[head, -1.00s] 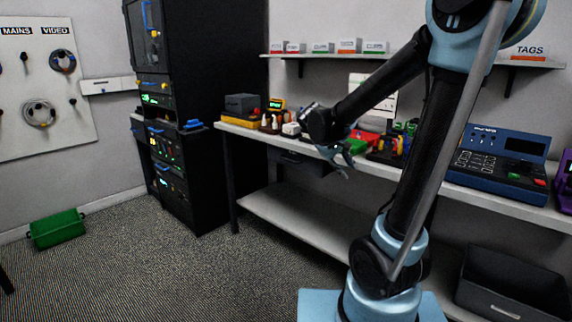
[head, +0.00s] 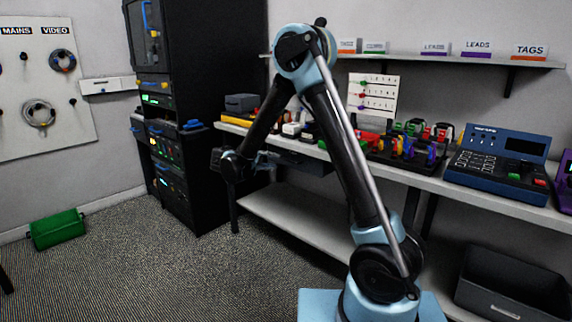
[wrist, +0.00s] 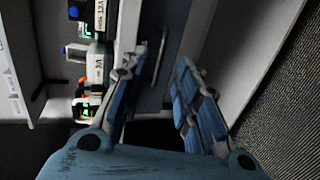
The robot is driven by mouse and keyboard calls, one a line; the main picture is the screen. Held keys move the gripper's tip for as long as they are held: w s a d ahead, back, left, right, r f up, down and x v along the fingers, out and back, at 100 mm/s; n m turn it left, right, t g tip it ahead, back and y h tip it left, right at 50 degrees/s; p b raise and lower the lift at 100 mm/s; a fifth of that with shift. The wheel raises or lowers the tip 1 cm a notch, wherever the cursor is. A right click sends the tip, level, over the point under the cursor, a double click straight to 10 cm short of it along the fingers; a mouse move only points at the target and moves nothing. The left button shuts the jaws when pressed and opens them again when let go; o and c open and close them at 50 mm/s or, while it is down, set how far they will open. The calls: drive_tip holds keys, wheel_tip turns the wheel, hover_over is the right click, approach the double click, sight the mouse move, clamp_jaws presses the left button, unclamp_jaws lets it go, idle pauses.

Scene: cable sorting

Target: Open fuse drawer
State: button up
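The fuse drawer (head: 310,164) is a dark unit under the front edge of the bench in the head view, partly hidden by my arm. In the wrist view its dark front (wrist: 190,35) carries a thin bar handle (wrist: 166,72). My gripper (head: 268,160) is at the drawer's left end in the head view. In the wrist view my gripper (wrist: 163,75) is open and empty, its blue fingers spread to either side of the handle's line. I cannot tell whether they touch the handle. The drawer looks shut.
The bench top (head: 410,180) holds several fuses, connectors and a blue console (head: 497,160). A black equipment rack (head: 190,120) stands left of my gripper. A lower shelf (head: 300,215) runs beneath the bench. Carpet in front is clear, with a green box (head: 57,229) at far left.

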drive_tip(key=t, duration=0.1)
approach(287, 160)
drive_tip(key=x, duration=0.9)
drive_tip(key=shift+d+f, duration=0.1)
drive_tip(key=shift+d, duration=0.1)
idle(0.3)
